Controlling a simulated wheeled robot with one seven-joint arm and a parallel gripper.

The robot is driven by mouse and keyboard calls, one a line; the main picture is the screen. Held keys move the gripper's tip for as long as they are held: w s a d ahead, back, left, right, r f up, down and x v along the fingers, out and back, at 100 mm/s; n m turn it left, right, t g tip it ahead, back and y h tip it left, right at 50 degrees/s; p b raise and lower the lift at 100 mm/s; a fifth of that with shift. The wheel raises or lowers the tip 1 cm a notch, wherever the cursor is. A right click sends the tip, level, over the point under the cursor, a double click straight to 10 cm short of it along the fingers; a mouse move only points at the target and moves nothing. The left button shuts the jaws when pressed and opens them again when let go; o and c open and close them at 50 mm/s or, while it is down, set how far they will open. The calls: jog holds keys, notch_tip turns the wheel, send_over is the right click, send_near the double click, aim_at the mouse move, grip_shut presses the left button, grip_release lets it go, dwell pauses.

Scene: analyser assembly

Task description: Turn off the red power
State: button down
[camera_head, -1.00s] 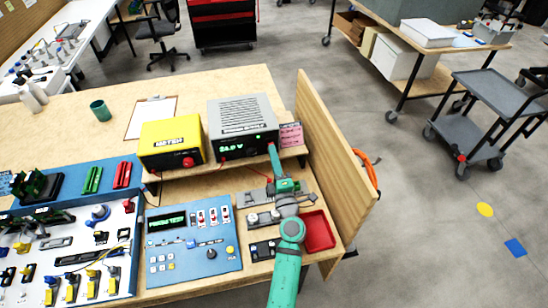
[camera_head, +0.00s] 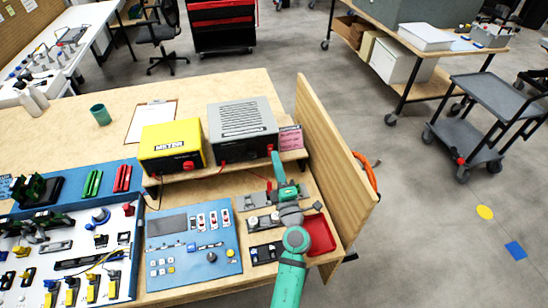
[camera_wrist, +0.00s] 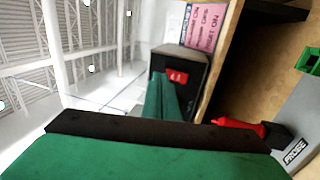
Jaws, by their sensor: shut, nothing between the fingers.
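The grey power supply box (camera_head: 243,125) stands on the raised wooden shelf, and its front display is dark. In the wrist view its dark front panel (camera_wrist: 193,63) carries a small red rocker switch (camera_wrist: 178,76). My gripper (camera_head: 275,157) is shut and empty. Its green fingertips (camera_wrist: 171,82) are at the lower edge of the switch in the wrist view; I cannot tell whether they touch it. In the head view the fingers hide that lower right corner of the box front.
A yellow meter box (camera_head: 171,144) stands left of the supply. A pink label card (camera_head: 291,138) and a wooden side panel (camera_head: 330,160) are to its right. Below are a blue control panel (camera_head: 193,240) with a dark screen, a red tray (camera_head: 319,236), and a red probe (camera_wrist: 238,124).

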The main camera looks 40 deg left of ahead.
jog(key=s+d+r, duration=0.2)
jog(key=s+d, duration=0.5)
jog(key=d, duration=0.1)
jog(key=shift+r, duration=0.2)
jog(key=shift+s+a, duration=0.1)
jog(key=shift+a, duration=0.05)
jog(key=s+d+f+m+h, duration=0.3)
jog(key=s+d+m+h, duration=0.2)
jog(key=s+d+m, duration=0.4)
jog(key=s+d+f+m+t+h, duration=0.1)
jog(key=s+d+f+m+h, duration=0.3)
jog(key=s+d+m, duration=0.5)
jog(key=s+d+f+m+t+h, duration=0.1)
jog(key=s+d+f+m+h, duration=0.2)
jog(key=s+d+m+h, duration=0.3)
jog(key=s+d+m, duration=0.3)
jog(key=s+m, duration=0.1)
jog(key=s, duration=0.1)
jog(key=shift+s+f+h, duration=0.2)
jog(key=shift+s+h, duration=0.05)
jog(key=shift+h, duration=0.15)
jog(key=shift+w, duration=0.1)
